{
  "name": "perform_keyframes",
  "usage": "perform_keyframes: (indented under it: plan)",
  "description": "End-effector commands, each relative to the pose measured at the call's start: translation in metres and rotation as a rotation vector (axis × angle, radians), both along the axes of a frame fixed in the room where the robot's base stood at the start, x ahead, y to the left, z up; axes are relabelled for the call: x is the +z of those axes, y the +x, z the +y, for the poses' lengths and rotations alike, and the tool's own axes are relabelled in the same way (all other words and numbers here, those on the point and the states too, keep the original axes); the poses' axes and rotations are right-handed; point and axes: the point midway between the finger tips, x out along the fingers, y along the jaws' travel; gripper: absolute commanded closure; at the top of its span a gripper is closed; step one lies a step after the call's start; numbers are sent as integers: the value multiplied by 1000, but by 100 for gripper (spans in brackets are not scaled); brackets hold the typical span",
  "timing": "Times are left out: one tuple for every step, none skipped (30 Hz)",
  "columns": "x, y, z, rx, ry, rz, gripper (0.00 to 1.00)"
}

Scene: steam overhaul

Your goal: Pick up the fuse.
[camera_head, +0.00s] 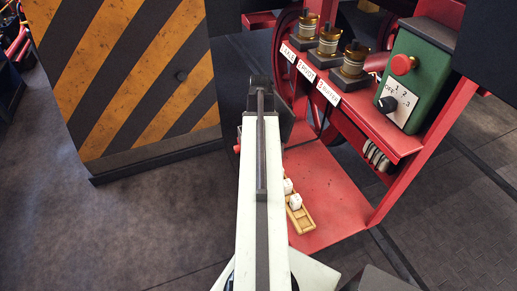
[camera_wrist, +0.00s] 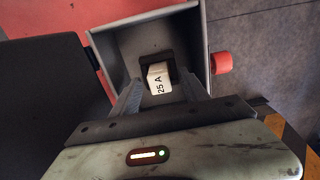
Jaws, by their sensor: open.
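A white fuse (camera_wrist: 159,78) marked "25 A" sits against a dark holder (camera_wrist: 155,61) inside an open grey box (camera_wrist: 120,44) in the wrist view. My gripper (camera_wrist: 160,82) is open, with one finger to the left and one to the right of the fuse. I cannot tell whether either finger touches it. In the head view my arm hides the box's inside and this fuse. Two other white fuses (camera_head: 295,201) stand in a small wooden tray (camera_head: 304,223) on the red lower shelf.
The box has a red knob (camera_wrist: 221,63) on its right side in the wrist view. A red frame (camera_head: 330,185) carries a green control box (camera_head: 420,75) and several brass-and-black fittings (camera_head: 328,42). A striped panel (camera_head: 135,75) stands at left. Floor (camera_head: 110,235) at lower left is clear.

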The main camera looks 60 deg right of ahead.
Motion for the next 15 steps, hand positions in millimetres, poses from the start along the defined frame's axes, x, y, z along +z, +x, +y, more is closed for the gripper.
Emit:
perform_keyframes:
  plan:
    - [-17, 0, 0, 0, 0, 0, 47]
    - [-20, 0, 0, 0, 0, 0, 47]
    - [-21, 0, 0, 0, 0, 0, 47]
    - [-21, 0, 0, 0, 0, 0, 47]
    - [-20, 0, 0, 0, 0, 0, 47]
    - [-18, 0, 1, 1, 0, 0, 47]
    - [-18, 0, 1, 1, 0, 0, 47]
    - [-17, 0, 1, 1, 0, 0, 47]
    - [-17, 0, 1, 1, 0, 0, 47]
    - [-17, 0, 1, 1, 0, 0, 53]
    - [-17, 0, 1, 1, 0, 0, 61]
    - [-17, 0, 1, 1, 0, 0, 72]
    - [-17, 0, 1, 1, 0, 0, 81]
    - [-17, 0, 1, 1, 0, 0, 89]
    - [-17, 0, 1, 1, 0, 0, 100]
